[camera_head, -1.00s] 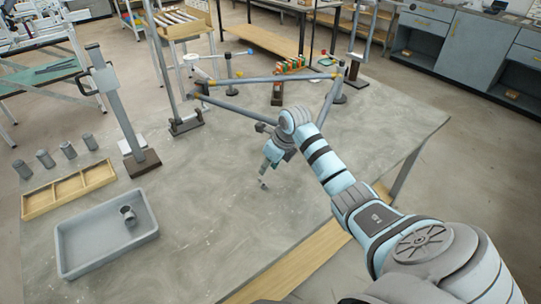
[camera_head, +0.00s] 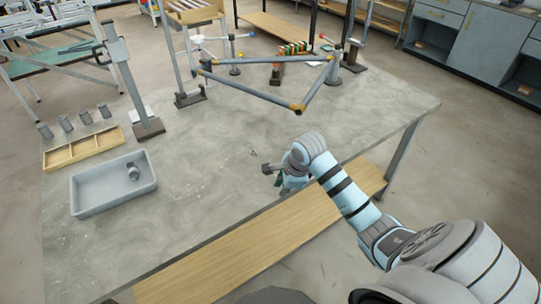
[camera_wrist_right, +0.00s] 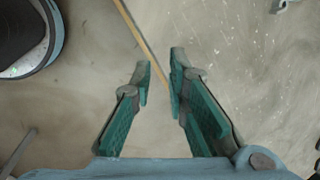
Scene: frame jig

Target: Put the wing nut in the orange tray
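A small grey metal piece (camera_head: 253,153), possibly the wing nut, lies on the grey table; it is too small to be sure. A grey winged-looking piece (camera_wrist_right: 283,4) is cut off by the top edge of the right wrist view. I see no orange tray; a grey tray (camera_head: 88,207) with a grey cylinder (camera_head: 133,171) in it stands at the left. My right gripper (camera_head: 276,181) is near the table's front edge, just right of and nearer than the small piece. In the right wrist view its fingers (camera_wrist_right: 162,68) are apart with nothing between them. My left gripper is not in view.
A wooden divided tray (camera_head: 84,149) lies behind the grey tray, with several grey cylinders behind it. A frame of blue-grey tubes (camera_head: 250,91) with tan joints spans stands at the back. A post on a dark base (camera_head: 148,129) stands at the left.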

